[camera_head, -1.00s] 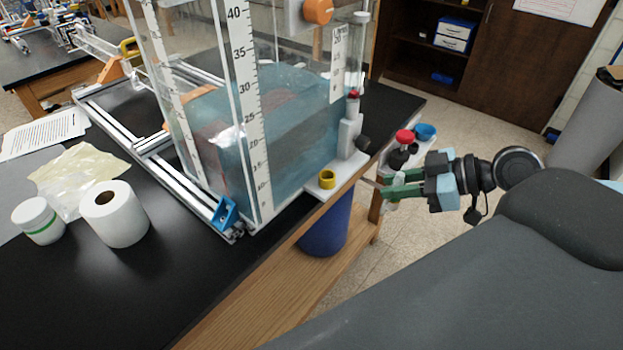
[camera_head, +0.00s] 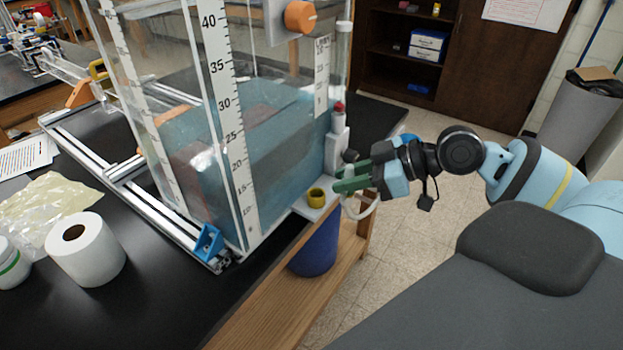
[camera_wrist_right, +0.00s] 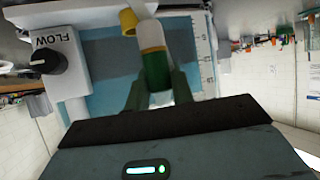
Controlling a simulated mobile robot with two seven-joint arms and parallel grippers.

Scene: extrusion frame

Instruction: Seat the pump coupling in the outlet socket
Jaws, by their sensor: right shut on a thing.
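My right gripper (camera_head: 345,183) has green fingers and is at the tank's right side, just right of the yellow ring (camera_head: 316,197). The ring stands on a white ledge at the tank's foot and looks like the outlet socket. In the right wrist view, the fingers are shut on a white and green cylinder (camera_wrist_right: 152,36), seemingly the pump coupling. The yellow ring (camera_wrist_right: 128,21) shows beside its far end there; I cannot tell whether they touch. In the head view the coupling is mostly hidden by the fingers. A pale hose (camera_head: 366,211) loops below the gripper. My left gripper is out of view.
The clear water tank (camera_head: 250,120) stands on the black bench. A white FLOW box with a black knob (camera_wrist_right: 46,61) is close to the gripper. A paper roll (camera_head: 85,250) stands at left.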

